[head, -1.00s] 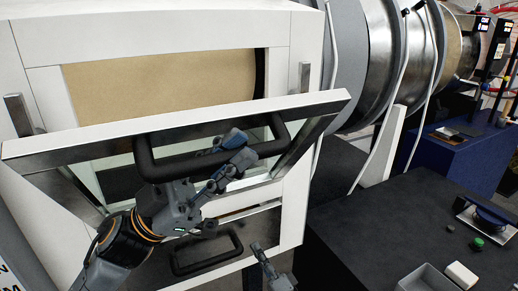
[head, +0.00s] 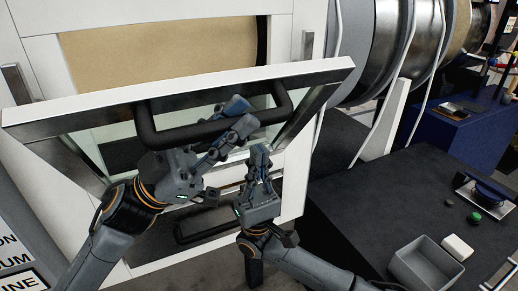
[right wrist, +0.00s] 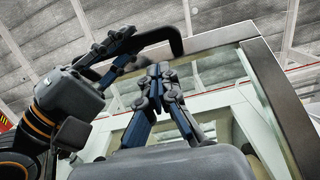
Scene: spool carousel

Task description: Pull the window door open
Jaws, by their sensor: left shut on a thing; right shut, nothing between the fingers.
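The window door (head: 90,108) is a white and metal frame with glass, tilted outward at the top from the white cabinet, so it stands partly open. Its black bar handle (head: 145,128) runs along the upper part. My left gripper (head: 238,114) is shut on the handle, right of its middle; the handle (right wrist: 174,42) and left gripper (right wrist: 122,38) also show in the right wrist view. My right gripper (head: 259,157) is shut and empty, fingers up, just below the handle in the head view. The door's side frame (right wrist: 275,95) is at the right in the right wrist view.
A lower black handle (head: 205,228) sits on the cabinet (head: 303,15) behind my right gripper. At right, a dark table (head: 375,215) holds a grey bin (head: 425,262), a white block (head: 457,247) and a green knob (head: 474,216). Large metal drums stand behind.

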